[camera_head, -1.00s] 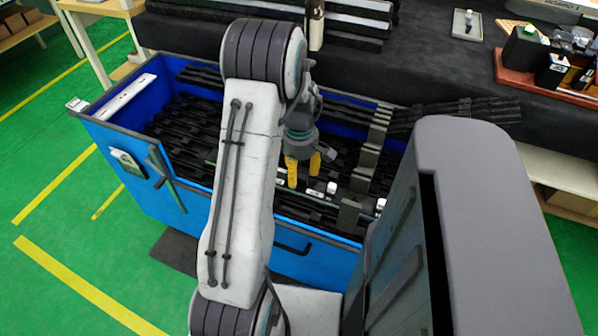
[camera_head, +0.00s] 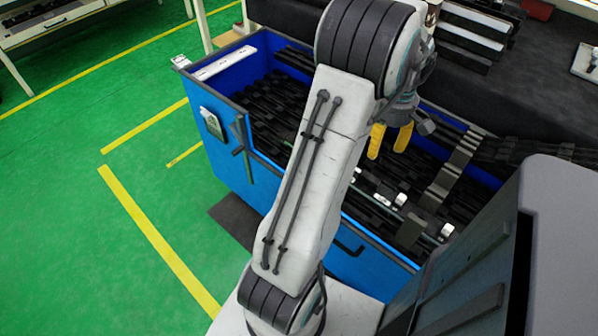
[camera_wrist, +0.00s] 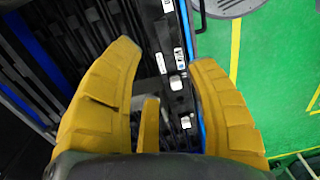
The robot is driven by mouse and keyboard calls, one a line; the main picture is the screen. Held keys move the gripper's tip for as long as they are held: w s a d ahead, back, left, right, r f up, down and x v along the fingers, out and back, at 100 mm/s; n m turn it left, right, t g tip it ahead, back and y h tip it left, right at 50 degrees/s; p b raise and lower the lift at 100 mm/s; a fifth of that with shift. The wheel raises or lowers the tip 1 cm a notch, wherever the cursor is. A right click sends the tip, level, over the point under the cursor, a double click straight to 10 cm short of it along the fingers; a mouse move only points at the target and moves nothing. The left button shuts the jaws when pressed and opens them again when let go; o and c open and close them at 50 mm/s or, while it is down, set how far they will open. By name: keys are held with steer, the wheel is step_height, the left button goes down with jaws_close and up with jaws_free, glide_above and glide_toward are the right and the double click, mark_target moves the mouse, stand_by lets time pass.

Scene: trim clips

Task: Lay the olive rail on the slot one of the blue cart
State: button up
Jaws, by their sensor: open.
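The blue cart (camera_head: 262,190) stands in front of me, filled with long dark rails in rows. I cannot surely tell the olive rail from the dark rails, nor which compartment is slot one. My gripper (camera_head: 390,142) has yellow fingers, open and empty, above the cart's inside. In the wrist view its fingers (camera_wrist: 164,58) are spread over the cart's near side, with dark rails and white-labelled parts between and beyond them. White blocks (camera_head: 401,199) sit among the rails near the near wall. My arm hides part of the cart.
A white strip (camera_head: 222,64) lies along the cart's left end. Dark stepped blocks (camera_head: 455,165) cross the cart's right part. A dark-covered table (camera_head: 520,100) stands behind. Green floor (camera_head: 75,230) with yellow lines is clear at the left.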

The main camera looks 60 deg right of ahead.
steer(key=w+a+r+n+h, duration=0.1)
steer(key=w+a+r, duration=0.2)
steer(key=w+a, duration=0.65)
steer(key=w+a+r, duration=0.4)
steer(key=w+a, duration=0.2)
steer(key=w, duration=0.6)
steer(key=a+n+t, duration=0.1)
steer(key=a+t, duration=0.2)
steer(key=a, duration=2.2)
steer(key=shift+s+n+y, duration=0.15)
steer(key=shift+n+y, duration=0.15)
steer(key=shift+n, duration=0.1)
steer(key=shift+r, duration=0.1)
